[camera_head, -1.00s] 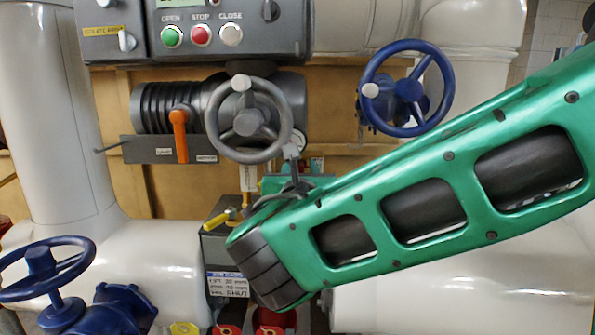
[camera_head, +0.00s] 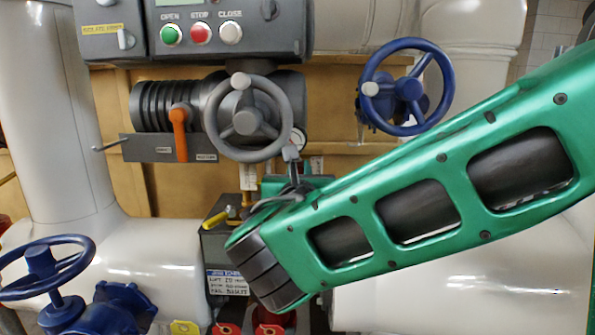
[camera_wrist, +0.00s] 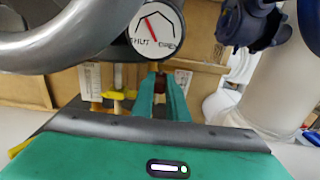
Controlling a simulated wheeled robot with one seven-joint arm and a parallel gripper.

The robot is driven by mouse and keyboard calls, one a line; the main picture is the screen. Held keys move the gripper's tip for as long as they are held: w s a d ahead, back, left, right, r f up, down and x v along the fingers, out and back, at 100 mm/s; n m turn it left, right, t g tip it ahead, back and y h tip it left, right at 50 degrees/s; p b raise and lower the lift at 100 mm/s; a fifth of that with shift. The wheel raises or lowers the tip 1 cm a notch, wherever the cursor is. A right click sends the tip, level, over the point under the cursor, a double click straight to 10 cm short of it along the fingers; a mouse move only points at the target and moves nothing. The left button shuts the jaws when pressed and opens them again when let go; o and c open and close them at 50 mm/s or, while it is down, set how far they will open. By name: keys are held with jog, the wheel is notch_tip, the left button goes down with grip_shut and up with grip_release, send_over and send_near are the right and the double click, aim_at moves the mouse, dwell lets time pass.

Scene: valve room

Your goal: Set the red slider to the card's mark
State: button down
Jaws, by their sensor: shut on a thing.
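The red slider (camera_wrist: 159,87) shows as a small dark red piece between my fingertips in the wrist view. My gripper (camera_wrist: 160,79) is shut on it; its two teal fingers stand on either side of it. In the head view my green arm hides the slider and fingertips. A white scale strip (camera_wrist: 183,80) stands just right of the fingers, with markings too small to read. The card (camera_head: 228,282), white with a blue heading and handwritten lines, is on the dark box at lower centre; I cannot read its value surely.
A grey handwheel (camera_head: 248,118) and a round gauge (camera_wrist: 155,30) sit close above my gripper. A yellow-handled part (camera_wrist: 118,96) is to its left. A blue handwheel (camera_head: 406,87) is upper right, another (camera_head: 45,268) lower left. A button panel (camera_head: 200,30) is above.

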jog(key=c, duration=1.7)
grip_release()
jog(key=s, duration=1)
jog(key=shift+s+a, duration=0.15)
jog(key=shift+s, duration=0.15)
